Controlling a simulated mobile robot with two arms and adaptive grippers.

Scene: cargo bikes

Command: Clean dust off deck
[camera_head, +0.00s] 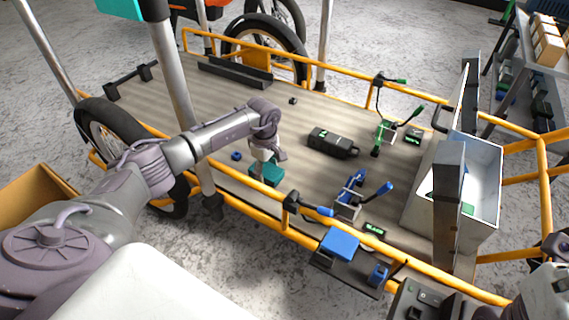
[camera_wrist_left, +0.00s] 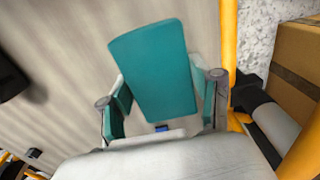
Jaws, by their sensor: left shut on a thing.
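The deck (camera_head: 225,135) is a grey-brown ribbed cargo bed framed by yellow rails. My left gripper (camera_head: 262,166) is low over the deck near its front rail. It is shut on a teal block-like tool (camera_head: 266,174), which looks like a brush or sponge. In the left wrist view the teal tool (camera_wrist_left: 155,70) sits between the two fingers, its flat face over the deck. Whether it touches the deck is unclear. No distinct dust patch can be made out. Part of my right arm (camera_head: 548,298) shows at the lower right; its fingers are not visible.
On the deck are a black case (camera_head: 333,142), a green clamp (camera_head: 384,133), a blue clamp (camera_head: 352,192) and a small blue piece (camera_head: 236,156). A white bin (camera_head: 482,185) stands at the right end. Upright metal posts rise beside the deck. The deck's left middle is mostly clear.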

